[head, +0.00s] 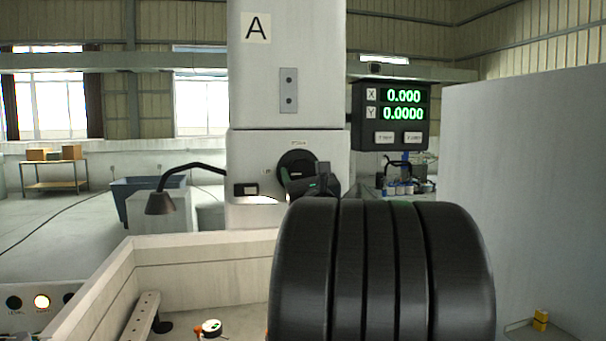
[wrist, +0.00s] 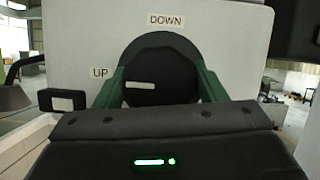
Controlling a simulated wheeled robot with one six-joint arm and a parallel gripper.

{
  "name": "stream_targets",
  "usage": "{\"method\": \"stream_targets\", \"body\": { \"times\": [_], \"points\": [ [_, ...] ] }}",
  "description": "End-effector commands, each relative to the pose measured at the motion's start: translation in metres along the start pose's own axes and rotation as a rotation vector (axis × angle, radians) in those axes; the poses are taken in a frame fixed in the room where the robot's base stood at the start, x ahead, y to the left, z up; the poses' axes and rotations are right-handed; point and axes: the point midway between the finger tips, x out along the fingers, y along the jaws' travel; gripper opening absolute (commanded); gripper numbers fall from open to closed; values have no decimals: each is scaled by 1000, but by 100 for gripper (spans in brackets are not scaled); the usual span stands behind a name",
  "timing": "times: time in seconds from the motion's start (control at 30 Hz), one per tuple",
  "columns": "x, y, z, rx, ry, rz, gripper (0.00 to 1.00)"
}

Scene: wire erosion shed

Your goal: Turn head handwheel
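The head handwheel (head: 296,165) is a round black wheel on the pale front of the machine column, partly covered by my gripper in the head view. In the wrist view the handwheel (wrist: 160,72) faces me with a short pale mark at its left. Labels read UP (wrist: 99,72) to its left and DOWN (wrist: 166,20) above it. My gripper (wrist: 163,85) has its green fingers apart, one on each side of the wheel. The finger tips lie at or very near the rim; I cannot tell if they press on it.
A black lamp (head: 162,200) on a bent arm sticks out left of the column. A pale tank wall (head: 190,248) stands below the wheel. A grey panel (head: 530,190) fills the right side.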

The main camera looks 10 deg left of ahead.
Motion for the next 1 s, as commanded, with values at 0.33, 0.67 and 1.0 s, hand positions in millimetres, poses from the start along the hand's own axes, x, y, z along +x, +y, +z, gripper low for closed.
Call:
{"method": "stream_targets", "body": {
  "times": [0.33, 0.67, 1.0],
  "points": [
    [-1, 0, -1, -36, 0, 15, 42],
    [-1, 0, -2, -234, -2, 97, 42],
    [-1, 1, -2, -533, 0, 220, 42]
  ]
}}
